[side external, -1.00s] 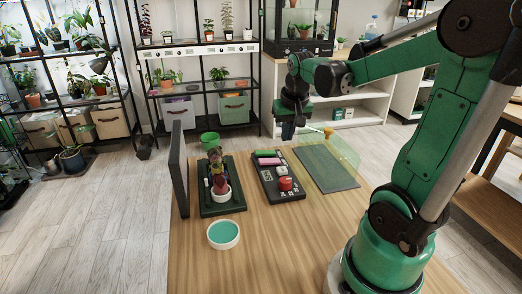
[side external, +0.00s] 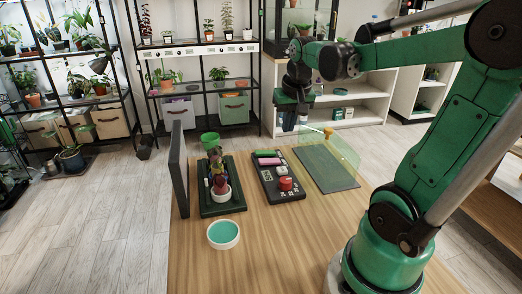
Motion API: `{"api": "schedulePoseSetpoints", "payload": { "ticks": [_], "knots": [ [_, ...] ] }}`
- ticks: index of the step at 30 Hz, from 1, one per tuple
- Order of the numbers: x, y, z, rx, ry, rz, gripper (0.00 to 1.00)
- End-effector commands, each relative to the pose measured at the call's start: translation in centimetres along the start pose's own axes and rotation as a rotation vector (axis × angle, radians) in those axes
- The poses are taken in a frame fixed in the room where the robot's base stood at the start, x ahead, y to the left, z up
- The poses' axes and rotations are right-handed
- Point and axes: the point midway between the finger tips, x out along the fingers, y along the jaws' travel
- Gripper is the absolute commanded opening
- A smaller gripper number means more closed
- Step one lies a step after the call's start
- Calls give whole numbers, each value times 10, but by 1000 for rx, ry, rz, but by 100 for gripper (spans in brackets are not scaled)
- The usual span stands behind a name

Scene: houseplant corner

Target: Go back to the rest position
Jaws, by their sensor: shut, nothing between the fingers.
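My gripper (side external: 290,124) hangs at the end of my green arm, above the far part of the wooden table (side external: 270,255). It points down, is shut and holds nothing. It is clear of the things on the table. Below it and nearer lies a dark tray (side external: 297,193) with a red round item (side external: 285,183), a pink block and a green block. To its right stands a clear greenish panel (side external: 345,143) behind a dark mat (side external: 330,172).
A potted plant (side external: 221,192) stands on a dark green tray (side external: 226,209). A white bowl with a teal inside (side external: 223,234) stands in front. A dark upright panel (side external: 179,170) edges the table's left. Shelves (side external: 203,77) stand behind. The table's front is clear.

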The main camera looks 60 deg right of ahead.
Motion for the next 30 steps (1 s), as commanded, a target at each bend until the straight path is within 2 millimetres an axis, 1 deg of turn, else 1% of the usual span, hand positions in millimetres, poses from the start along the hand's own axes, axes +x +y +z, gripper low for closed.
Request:
{"api": "schedulePoseSetpoints", "payload": {
  "ticks": [2,5,6,9,12,13,15,18,29,30],
  "knots": [
    [-2,-14,6,-54,19,-20,0],
    [-7,-49,26,-201,79,-80,0],
    [-9,-65,37,-274,110,-112,0],
    [-14,-100,67,-449,188,-200,0],
    [-17,-124,94,-587,250,-275,0],
    [-18,-129,100,-618,265,-293,0],
    [-19,-138,112,-670,290,-326,0],
    [-19,-142,118,-702,306,-346,0],
    [-19,-142,118,-701,307,-346,0],
    [-19,-142,118,-701,306,-346,6]
  ]
}}
